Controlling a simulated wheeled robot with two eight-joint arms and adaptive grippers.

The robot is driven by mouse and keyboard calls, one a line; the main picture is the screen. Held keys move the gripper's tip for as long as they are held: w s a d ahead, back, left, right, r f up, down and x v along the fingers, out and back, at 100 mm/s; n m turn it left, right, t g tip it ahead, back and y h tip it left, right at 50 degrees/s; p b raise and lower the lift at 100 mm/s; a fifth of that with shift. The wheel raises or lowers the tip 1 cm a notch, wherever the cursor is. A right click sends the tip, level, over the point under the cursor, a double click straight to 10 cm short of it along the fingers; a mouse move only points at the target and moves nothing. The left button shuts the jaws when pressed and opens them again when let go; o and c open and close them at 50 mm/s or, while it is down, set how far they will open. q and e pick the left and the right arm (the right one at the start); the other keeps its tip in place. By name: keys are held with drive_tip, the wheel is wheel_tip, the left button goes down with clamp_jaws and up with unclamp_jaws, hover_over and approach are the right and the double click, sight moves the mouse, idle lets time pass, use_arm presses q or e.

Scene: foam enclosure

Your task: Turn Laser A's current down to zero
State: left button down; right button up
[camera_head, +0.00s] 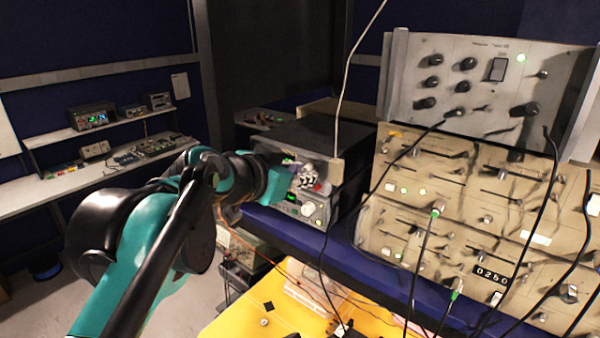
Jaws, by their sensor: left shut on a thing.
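Two dark instrument boxes with lit front panels are stacked on the blue shelf in the middle. The upper box (318,134) has a small green display at the left of its panel. The lower box (306,208) has a green display and a pale round knob. My left arm comes in from the left, and its gripper (307,181) is shut on a knob at the upper box's front panel. The fingers hide this knob and much of that panel. I cannot read which box is Laser A. My right gripper is not in view.
A tall stack of beige panels (470,190) with knobs, sliders and hanging cables stands close on the right. Below are a yellow surface (260,322) and loose wires. A white bench (60,190) with instruments stands at the back left.

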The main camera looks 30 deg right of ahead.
use_arm(q)
drive_tip(key=shift+n, duration=0.3)
drive_tip(key=n+g+h, duration=0.1)
drive_tip(key=n+g, duration=0.1)
drive_tip(key=n, duration=0.1)
drive_tip(key=n+g+h, duration=0.2)
drive_tip(key=n, duration=0.2)
drive_tip(key=w+n+g+h, duration=0.1)
drive_tip(key=n+g, duration=0.1)
drive_tip(key=n, duration=0.2)
drive_tip(key=shift+w+a+f+b, duration=0.1)
drive_tip(key=shift+a+f+b, duration=0.15)
drive_tip(key=shift+f+b, duration=0.1)
drive_tip(key=shift+n+h, duration=0.3)
idle(0.4)
drive_tip(key=c, duration=1.3)
unclamp_jaws()
drive_tip(key=shift+c, duration=0.2)
drive_tip(key=a+r, duration=0.1)
drive_tip(key=a, duration=1.1)
drive_tip(key=shift+r, duration=0.3)
